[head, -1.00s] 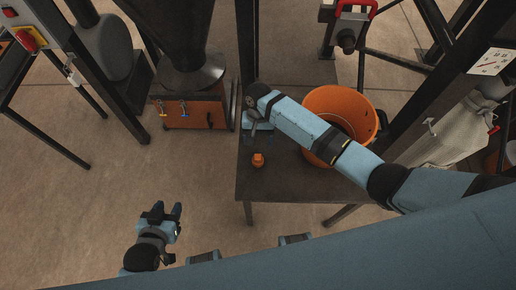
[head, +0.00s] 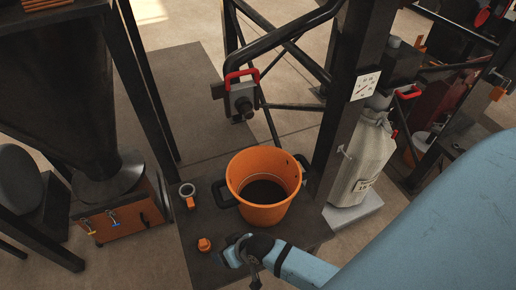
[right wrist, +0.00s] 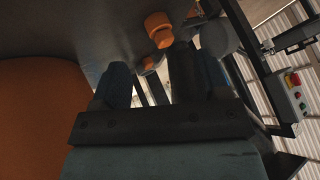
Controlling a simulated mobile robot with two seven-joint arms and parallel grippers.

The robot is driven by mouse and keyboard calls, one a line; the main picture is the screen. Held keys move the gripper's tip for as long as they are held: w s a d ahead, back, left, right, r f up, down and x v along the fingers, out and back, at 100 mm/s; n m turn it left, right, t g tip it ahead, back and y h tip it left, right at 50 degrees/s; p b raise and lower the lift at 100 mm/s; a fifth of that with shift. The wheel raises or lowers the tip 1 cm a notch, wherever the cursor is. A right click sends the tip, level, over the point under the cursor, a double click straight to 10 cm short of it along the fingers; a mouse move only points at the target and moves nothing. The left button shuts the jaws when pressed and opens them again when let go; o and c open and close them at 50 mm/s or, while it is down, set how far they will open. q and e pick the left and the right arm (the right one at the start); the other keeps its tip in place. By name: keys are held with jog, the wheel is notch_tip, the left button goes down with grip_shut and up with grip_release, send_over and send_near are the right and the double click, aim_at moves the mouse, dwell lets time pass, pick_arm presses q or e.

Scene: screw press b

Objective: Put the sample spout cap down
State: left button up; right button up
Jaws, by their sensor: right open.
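A small orange cap (head: 204,244), which I take for the sample spout cap, rests on the dark table (head: 200,222) near its left edge. My right gripper (head: 234,251) is open and empty just to the right of the cap, apart from it in the head view. In the right wrist view, the cap (right wrist: 158,29) shows beyond the dark fingers, near the top. My left gripper is out of view.
A grey ring with an orange handle (head: 188,192) lies farther back on the table. The orange bucket (head: 262,200) with black handles stands behind my right gripper. An orange-fronted box (head: 120,215) is left of the table. A pale sack (head: 362,160) stands at right.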

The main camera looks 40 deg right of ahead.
jog(key=s+d+r+n+t, duration=0.2)
jog(key=s+d+r+t, duration=0.2)
jog(key=s+d+r, duration=0.1)
jog(key=shift+s+d+r+h, duration=0.25)
jog(key=shift+s+d+h, duration=0.15)
jog(key=shift+s+d, duration=0.3)
notch_tip(320, 180, up, 7)
jog(key=p, duration=0.7)
jog(key=shift+d+p, duration=0.25)
jog(key=shift+p, duration=0.05)
jog(key=shift+a+r, duration=0.1)
jog(key=shift+r, duration=0.1)
